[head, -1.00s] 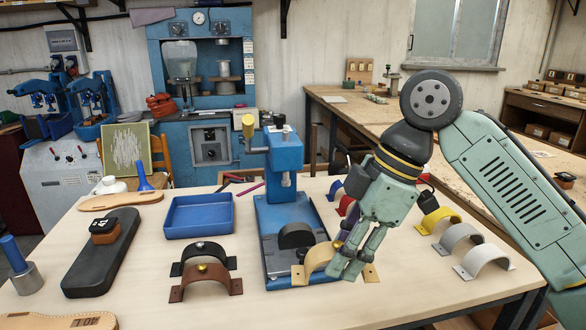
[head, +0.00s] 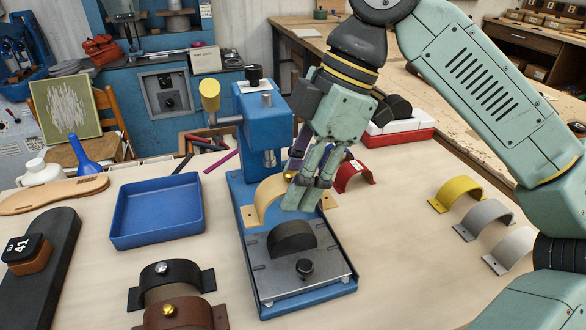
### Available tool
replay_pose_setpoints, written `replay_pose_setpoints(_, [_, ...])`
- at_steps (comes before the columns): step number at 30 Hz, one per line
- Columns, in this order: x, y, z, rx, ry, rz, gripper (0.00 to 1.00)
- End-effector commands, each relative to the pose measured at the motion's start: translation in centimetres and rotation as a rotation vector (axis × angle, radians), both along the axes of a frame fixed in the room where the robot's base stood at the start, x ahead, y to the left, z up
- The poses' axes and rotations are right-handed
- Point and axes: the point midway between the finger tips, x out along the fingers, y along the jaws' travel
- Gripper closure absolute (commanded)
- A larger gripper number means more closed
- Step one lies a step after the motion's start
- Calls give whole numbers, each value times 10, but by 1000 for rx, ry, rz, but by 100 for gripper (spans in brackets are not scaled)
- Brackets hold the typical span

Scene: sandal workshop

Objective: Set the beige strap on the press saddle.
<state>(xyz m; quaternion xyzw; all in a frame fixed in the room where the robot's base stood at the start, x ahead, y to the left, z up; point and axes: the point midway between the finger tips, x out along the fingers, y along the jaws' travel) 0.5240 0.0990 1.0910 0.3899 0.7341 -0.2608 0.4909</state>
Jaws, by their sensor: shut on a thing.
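The beige strap (head: 265,196) is an arched band with flat feet and a brass stud. My gripper (head: 303,192) is shut on the strap near its stud, and the fingers hide part of its right side. The press saddle (head: 292,238) is a dark half-round block on the grey plate of the blue press (head: 268,132). In the picture the strap is just above the saddle, toward the press column and below its ram. The saddle's top shows bare in front of it. I cannot tell how high the strap is above the press base.
Black (head: 166,276) and brown (head: 178,314) straps stand at the front left. A blue tray (head: 157,238) is left of the press. Red (head: 355,176), yellow (head: 457,190), grey (head: 484,212) and white (head: 510,248) straps stand to the right. Bare table lies right of the press.

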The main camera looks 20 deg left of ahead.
Motion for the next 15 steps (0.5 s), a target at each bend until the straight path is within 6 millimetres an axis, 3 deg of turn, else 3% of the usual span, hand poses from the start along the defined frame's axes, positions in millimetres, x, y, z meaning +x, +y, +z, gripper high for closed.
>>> replay_pose_setpoints(15, [1, 0, -39, -1, 0, -4, 86])
